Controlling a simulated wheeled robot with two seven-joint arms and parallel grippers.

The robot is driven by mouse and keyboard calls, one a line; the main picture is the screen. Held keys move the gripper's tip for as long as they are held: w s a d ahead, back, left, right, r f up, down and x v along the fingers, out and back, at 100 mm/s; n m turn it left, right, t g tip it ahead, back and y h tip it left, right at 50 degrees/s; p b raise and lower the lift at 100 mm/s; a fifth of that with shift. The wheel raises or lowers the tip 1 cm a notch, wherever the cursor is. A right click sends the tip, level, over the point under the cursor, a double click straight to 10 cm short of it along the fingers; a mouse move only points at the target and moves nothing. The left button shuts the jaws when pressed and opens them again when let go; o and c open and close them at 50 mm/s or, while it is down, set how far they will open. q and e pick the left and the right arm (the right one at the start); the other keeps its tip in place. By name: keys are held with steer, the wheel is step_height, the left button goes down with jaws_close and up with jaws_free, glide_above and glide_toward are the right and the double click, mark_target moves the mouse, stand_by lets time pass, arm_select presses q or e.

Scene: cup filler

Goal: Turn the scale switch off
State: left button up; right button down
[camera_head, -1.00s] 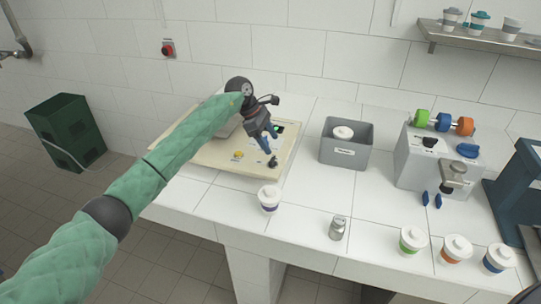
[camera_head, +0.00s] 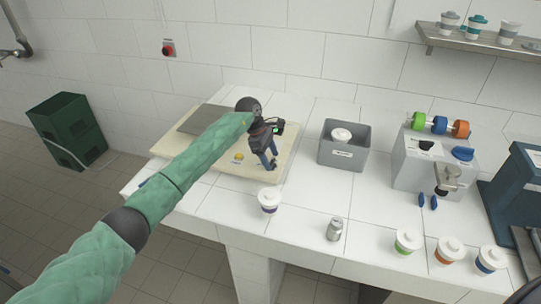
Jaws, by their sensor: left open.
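The scale is a cream board (camera_head: 213,163) with a grey weighing plate (camera_head: 197,119) at the left end of the white tiled counter. A yellow button (camera_head: 239,156) sits near its front. A small lit green display shows behind my gripper. My left gripper (camera_head: 269,165) is over the right part of the scale, pointing down, with its two blue fingers apart and nothing between them. The black switch seen on the scale earlier is now hidden behind the gripper. I cannot tell whether the fingers touch the scale. My right gripper is not in view.
A white lidded cup (camera_head: 269,201) stands in front of the scale, a metal can (camera_head: 334,229) further right. A grey bin (camera_head: 343,155) and a dispenser (camera_head: 424,168) stand behind. More lidded cups (camera_head: 408,242) line the front right. The counter between bin and can is clear.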

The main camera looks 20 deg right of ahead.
arm_select(q)
steer(key=shift+s+d+f, duration=0.1)
steer(key=shift+f, duration=0.1)
steer(key=shift+c, duration=0.4)
steer(key=c, duration=0.9)
